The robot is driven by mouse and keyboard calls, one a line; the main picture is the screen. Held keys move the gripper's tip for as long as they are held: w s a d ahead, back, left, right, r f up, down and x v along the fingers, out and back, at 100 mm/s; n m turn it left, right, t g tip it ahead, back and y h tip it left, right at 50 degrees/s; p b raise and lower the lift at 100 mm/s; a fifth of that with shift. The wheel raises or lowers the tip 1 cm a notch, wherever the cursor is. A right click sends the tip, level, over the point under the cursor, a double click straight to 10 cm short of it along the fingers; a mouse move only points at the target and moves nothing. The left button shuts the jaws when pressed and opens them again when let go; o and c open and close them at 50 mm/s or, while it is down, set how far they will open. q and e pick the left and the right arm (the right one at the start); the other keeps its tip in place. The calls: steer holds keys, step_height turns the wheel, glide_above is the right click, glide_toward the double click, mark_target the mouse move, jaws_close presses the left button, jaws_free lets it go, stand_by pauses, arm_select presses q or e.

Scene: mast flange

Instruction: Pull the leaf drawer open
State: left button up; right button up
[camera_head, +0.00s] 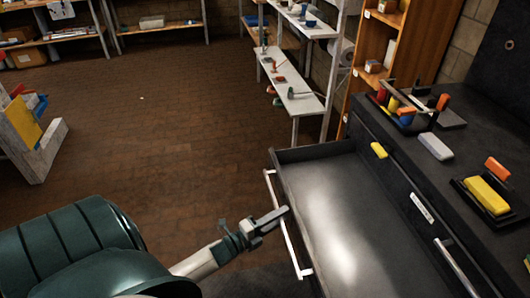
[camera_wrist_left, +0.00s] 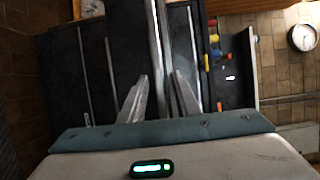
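The drawer (camera_head: 345,215) stands pulled out of the dark cabinet, its empty grey inside showing in the head view. Its long pale bar handle (camera_head: 279,215) is on the front side. My left gripper (camera_head: 284,213) reaches the handle from the left, at its middle. In the left wrist view the two fingers of my left gripper (camera_wrist_left: 160,80) stand apart, and a pale bar (camera_wrist_left: 154,40) runs between them. The fingers look open around the bar; contact cannot be told. My right gripper is not in view.
The dark cabinet (camera_head: 400,150) carries a tool holder (camera_head: 405,112), a grey block (camera_head: 435,146) and a yellow block on a tray (camera_head: 487,195). Another bar handle (camera_head: 455,266) is on the cabinet front. Shelves (camera_head: 292,96) stand behind. The brick floor (camera_head: 170,130) to the left is clear.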

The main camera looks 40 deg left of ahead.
arm_select(q)
steer(key=shift+s, duration=0.15)
steer(key=b+v, duration=0.2)
steer(key=v, duration=1.5)
steer(key=shift+b, duration=0.4)
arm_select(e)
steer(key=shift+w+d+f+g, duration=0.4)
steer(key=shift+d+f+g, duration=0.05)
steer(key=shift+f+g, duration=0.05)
arm_select(q)
steer(key=shift+f, duration=0.1)
steer(key=s+d+f+n+g+y, duration=0.15)
steer(key=d+f+n+g, duration=0.35)
steer(key=f, duration=0.6)
steer(key=d+f+n+g+y, duration=0.1)
steer(key=d+f+n+y, duration=0.15)
steer(key=f+n, duration=0.55)
steer(key=s+d+f+n+g+h, duration=0.1)
steer(key=s+d+f+n+g, duration=0.1)
steer(key=d+f, duration=0.5)
steer(key=s+d+f+n+g, duration=0.3)
steer(key=s+d+f, duration=0.2)
steer(key=d+f, duration=0.3)
steer(key=shift+d+f+h, duration=0.25)
steer(key=shift+f+h, duration=0.05)
steer(key=shift+h, duration=0.1)
